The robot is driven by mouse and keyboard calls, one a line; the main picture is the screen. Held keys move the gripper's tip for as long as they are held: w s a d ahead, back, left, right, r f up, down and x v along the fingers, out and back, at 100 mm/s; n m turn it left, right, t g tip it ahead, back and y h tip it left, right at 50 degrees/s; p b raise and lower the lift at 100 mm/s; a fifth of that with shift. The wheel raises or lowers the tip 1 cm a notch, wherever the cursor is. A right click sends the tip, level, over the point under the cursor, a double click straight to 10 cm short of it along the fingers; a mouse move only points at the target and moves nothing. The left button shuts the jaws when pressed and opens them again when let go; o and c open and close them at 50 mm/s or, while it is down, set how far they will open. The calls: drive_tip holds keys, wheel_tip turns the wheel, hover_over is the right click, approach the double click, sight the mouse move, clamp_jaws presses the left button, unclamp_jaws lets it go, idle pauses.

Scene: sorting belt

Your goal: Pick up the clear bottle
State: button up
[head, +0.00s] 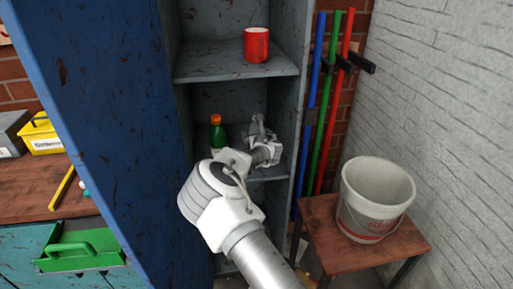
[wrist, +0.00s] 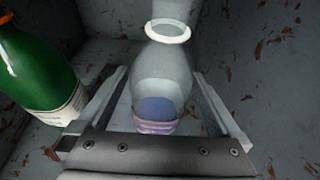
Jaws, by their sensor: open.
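The clear bottle (wrist: 162,85) stands in the wrist view with a pale ring at its neck and a blue and purple patch low on its body. My gripper (wrist: 165,92) is open, with one finger on each side of the bottle; I cannot tell whether either finger touches it. In the head view my gripper (head: 273,145) reaches into the middle compartment of the cabinet. The clear bottle is mostly hidden there behind my gripper.
A green bottle (head: 217,134) with an orange cap stands just left of my gripper; it also shows in the wrist view (wrist: 38,70). A red mug (head: 256,46) sits on the shelf (head: 205,66) above. The cabinet's side walls are close. A white bucket (head: 365,205) stands on a stool at right.

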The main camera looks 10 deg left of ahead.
drive_tip(key=shift+c, duration=0.3)
clamp_jaws()
drive_tip(key=shift+r, duration=0.1)
